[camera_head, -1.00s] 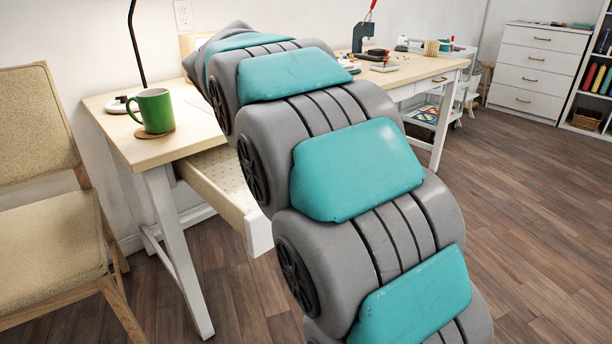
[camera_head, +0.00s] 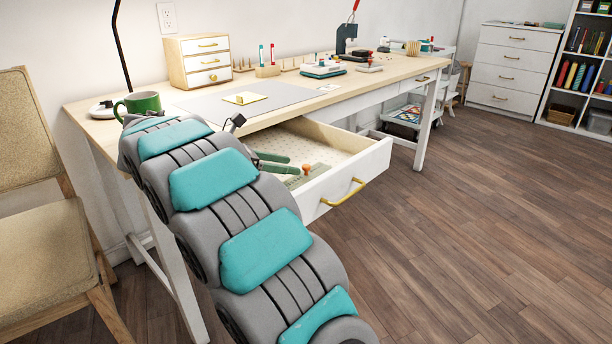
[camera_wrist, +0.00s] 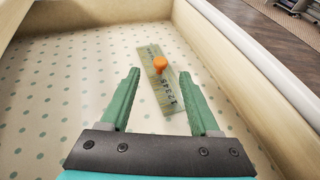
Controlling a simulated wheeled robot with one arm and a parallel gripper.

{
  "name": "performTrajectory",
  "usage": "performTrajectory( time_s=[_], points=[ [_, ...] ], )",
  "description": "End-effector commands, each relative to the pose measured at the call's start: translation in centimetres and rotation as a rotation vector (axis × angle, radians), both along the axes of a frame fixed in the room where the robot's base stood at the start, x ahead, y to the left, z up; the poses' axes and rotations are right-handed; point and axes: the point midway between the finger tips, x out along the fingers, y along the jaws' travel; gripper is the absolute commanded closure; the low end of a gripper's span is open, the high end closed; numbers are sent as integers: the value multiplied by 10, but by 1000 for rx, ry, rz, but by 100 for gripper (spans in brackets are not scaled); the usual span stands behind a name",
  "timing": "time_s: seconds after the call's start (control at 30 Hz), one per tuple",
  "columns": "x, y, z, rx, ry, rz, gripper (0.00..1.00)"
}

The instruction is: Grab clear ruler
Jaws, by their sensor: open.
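The clear ruler (camera_wrist: 160,82) lies on the dotted bottom of the open drawer (camera_wrist: 60,85). It is a greenish see-through strip with dark numbers and an orange knob (camera_wrist: 159,64) on top. In the head view the knob (camera_head: 306,168) shows inside the drawer, near its front. My gripper (camera_wrist: 165,75) has green fingers and is open and empty. In the wrist view the ruler lies between and beyond the fingertips, apart from them. In the head view the fingers (camera_head: 275,163) are over the drawer, partly hidden by my arm.
The drawer front (camera_head: 345,180) with a brass handle (camera_head: 345,193) and the drawer side walls border the gripper. The tabletop (camera_head: 300,100) is above and behind, with a green mug (camera_head: 140,104) at left and a small drawer box (camera_head: 198,60). A chair (camera_head: 45,200) stands at left.

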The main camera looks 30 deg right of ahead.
Motion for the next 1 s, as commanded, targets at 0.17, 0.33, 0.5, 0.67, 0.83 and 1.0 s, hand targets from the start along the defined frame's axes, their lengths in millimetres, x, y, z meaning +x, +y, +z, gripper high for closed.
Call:
performTrajectory(
  time_s=[0.17,0.33,0.5,0.67,0.83,1.0],
  points=[
    [-1,-23,-10,4,-2,-1,37],
    [-1,-41,-17,4,-1,0,37],
    [-1,-45,-18,2,-2,0,37],
    [-1,-45,-18,3,-4,1,41],
    [-1,-45,-18,3,-4,1,60],
    [-1,-45,-18,3,-4,1,79]
  ],
)
